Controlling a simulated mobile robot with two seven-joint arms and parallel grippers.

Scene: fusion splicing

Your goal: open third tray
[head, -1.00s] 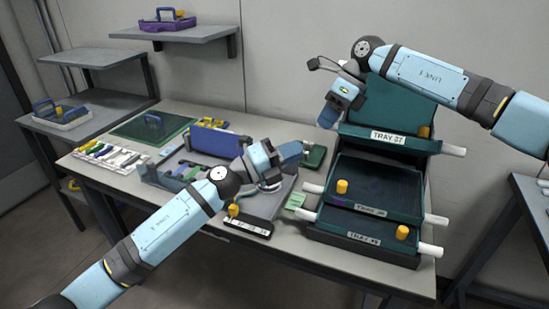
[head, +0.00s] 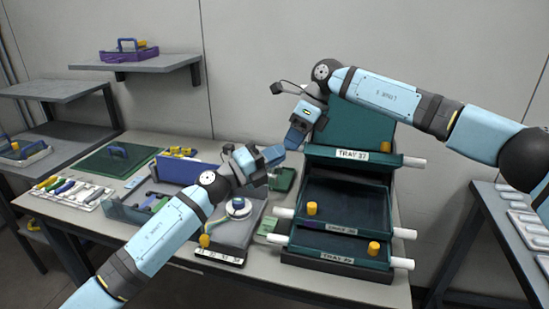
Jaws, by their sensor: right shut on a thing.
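A stack of dark green trays stands on the right of the table. The top one, TRAY 37 (head: 340,154), has an upright panel (head: 352,120) behind it. Below it are the middle tray (head: 345,198), its label blurred, and TRAY 39 (head: 330,244). White handles stick out at their sides. My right gripper (head: 294,138) is shut at the left end of TRAY 37, apparently on its left handle, which is hidden. My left gripper (head: 273,156) is just left of and below it; its jaws are too unclear to judge.
Left of the stack are a grey device with a white round part (head: 238,207), a blue case (head: 180,171), a green mat (head: 112,163) and a white rack of coloured tools (head: 72,192). Yellow knobs (head: 312,208) stand on the trays. Another table (head: 500,250) is at right.

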